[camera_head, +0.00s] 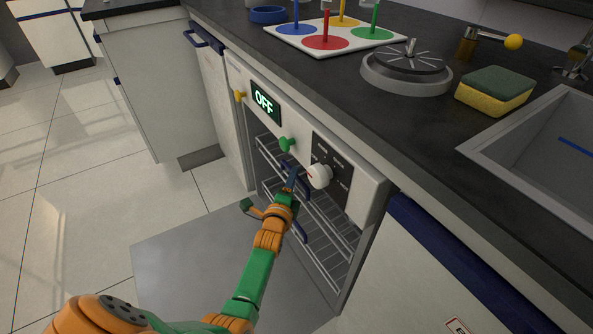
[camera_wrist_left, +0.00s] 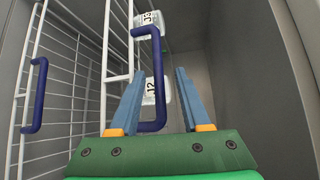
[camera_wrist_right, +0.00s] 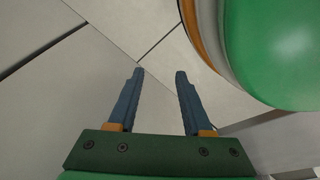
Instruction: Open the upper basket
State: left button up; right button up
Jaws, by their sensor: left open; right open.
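The upper basket (camera_head: 266,143) is a white wire rack inside the open appliance and appears to be pushed in. Its blue handle (camera_head: 296,186) is partly hidden behind my left gripper (camera_head: 291,180). In the left wrist view, the upper basket's blue handle (camera_wrist_left: 160,85) stands between the two fingers of my left gripper (camera_wrist_left: 158,74), which is open with visible gaps on both sides. The lower basket (camera_head: 325,240) has a blue handle (camera_head: 300,231), which also shows in the left wrist view (camera_wrist_left: 37,95). My right gripper (camera_wrist_right: 160,72) is open and empty above floor tiles.
The appliance door (camera_head: 200,265) lies folded down over the floor. The control panel has an OFF display (camera_head: 265,101), a green knob (camera_head: 287,144) and a white knob (camera_head: 320,176) close above my left gripper. Labelled containers (camera_wrist_left: 152,90) sit behind the handle. The counter overhangs above.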

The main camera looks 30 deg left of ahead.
pick_arm(q)
jog(key=x, duration=0.1)
jog(key=b+x, duration=0.1)
jog(key=shift+w+a+f, duration=0.1)
jog(key=shift+w+f, duration=0.2)
jog(key=shift+w, duration=0.05)
jog(key=shift+w+a+r, duration=0.1)
jog(key=shift+w, duration=0.25)
grip_shut()
jog(key=shift+s, duration=0.1)
dwell(0.8)
